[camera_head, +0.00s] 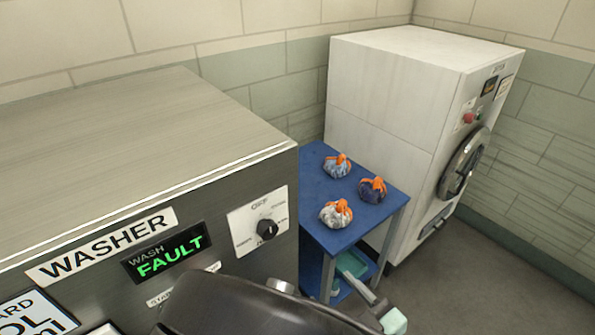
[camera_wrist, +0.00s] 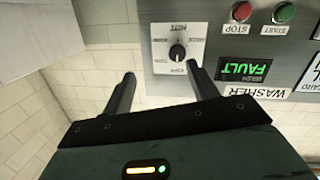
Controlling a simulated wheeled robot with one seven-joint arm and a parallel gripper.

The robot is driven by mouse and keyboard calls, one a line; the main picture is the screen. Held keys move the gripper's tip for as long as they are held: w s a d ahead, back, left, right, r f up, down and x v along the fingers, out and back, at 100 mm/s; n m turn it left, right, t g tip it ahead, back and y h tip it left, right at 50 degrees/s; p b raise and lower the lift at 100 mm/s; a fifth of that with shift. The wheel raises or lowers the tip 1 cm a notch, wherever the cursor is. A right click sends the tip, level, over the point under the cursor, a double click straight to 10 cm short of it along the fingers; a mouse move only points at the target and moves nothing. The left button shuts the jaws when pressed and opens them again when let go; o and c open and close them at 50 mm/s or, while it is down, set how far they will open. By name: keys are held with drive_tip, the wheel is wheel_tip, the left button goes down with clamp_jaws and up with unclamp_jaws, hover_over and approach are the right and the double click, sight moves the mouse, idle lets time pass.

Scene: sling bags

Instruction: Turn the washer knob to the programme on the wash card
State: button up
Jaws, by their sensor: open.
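The washer (camera_head: 130,150) stands at left in the head view. Its dark round knob (camera_head: 266,228) sits on a white dial plate, with "OFF" at the plate's top; the other labels are too small to read surely. The knob shows upside down in the wrist view (camera_wrist: 177,52); its pointer setting is unclear. A green display (camera_head: 167,251) reads "WASH FAULT". The wash card (camera_head: 35,316) is cut off at lower left; "ARD", "OL" and "mi" show. My gripper (camera_wrist: 161,70) is open and empty, the knob beyond its fingertips, nearer the right finger, apparently untouched.
A blue trolley (camera_head: 340,238) with several orange-tied bundles (camera_head: 373,190) stands right of the washer. A white machine (camera_head: 385,110) with a round door is behind it. Red stop (camera_wrist: 241,11) and green start (camera_wrist: 284,12) buttons are near the dial.

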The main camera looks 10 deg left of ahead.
drive_tip(key=s+r+n+y, duration=0.2)
drive_tip(key=y, duration=0.1)
drive_tip(key=b, duration=0.5)
approach(271, 233)
drive_tip(key=shift+g, duration=0.4)
drive_tip(key=b+x, duration=0.2)
drive_tip(key=b, duration=0.2)
drive_tip(key=b+x, duration=0.3)
drive_tip(key=b, duration=0.1)
drive_tip(key=b+x, duration=0.2)
drive_tip(key=b, duration=0.2)
drive_tip(key=shift+w+a+r+b, duration=0.2)
drive_tip(key=shift+w+r+b, duration=0.1)
drive_tip(key=shift+r, duration=0.1)
drive_tip(key=shift+w+a+f, duration=0.1)
drive_tip(key=shift+w+a, duration=0.4)
drive_tip(key=shift+a, duration=0.05)
drive_tip(key=shift+h, duration=0.3)
drive_tip(key=c, duration=1)
